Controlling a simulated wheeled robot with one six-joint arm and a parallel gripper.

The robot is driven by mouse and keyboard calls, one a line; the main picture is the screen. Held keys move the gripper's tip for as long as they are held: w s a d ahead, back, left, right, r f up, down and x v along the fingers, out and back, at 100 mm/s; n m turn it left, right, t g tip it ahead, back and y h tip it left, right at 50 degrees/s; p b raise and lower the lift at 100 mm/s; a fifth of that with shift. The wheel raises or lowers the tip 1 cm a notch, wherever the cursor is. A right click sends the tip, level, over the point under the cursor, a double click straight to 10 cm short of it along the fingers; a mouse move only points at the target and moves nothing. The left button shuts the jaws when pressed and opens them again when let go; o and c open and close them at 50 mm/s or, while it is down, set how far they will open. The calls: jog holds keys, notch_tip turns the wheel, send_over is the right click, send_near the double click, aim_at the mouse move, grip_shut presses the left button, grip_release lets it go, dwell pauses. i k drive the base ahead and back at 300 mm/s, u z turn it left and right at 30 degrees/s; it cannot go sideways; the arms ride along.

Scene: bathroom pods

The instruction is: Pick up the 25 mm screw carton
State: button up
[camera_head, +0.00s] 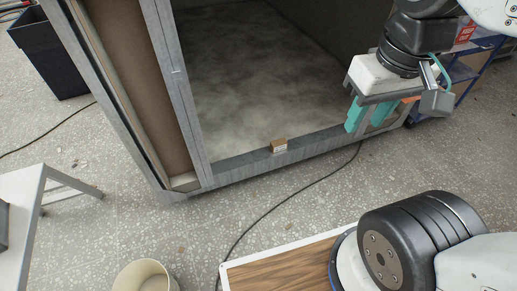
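A small brown carton with a pale label (279,145) sits on the grey sill of the pod opening, near the middle of the picture. It is likely the screw carton, but its print is too small to read. My gripper (367,116) is to the right of the carton and well apart from it, near the pod's right front corner. Its two teal fingers point down with a gap between them, and nothing shows in the gap. No part of the carton is hidden by my arm.
The pod's grey frame post (178,80) stands left of the carton. A black cable (290,197) lies on the speckled floor in front. A beige bucket (145,277) and a pale table (30,200) are at lower left. A blue rack (474,75) stands at right.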

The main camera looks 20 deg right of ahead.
aim_at(277, 145)
jog(key=i, duration=1.2)
jog(key=z, duration=1.45)
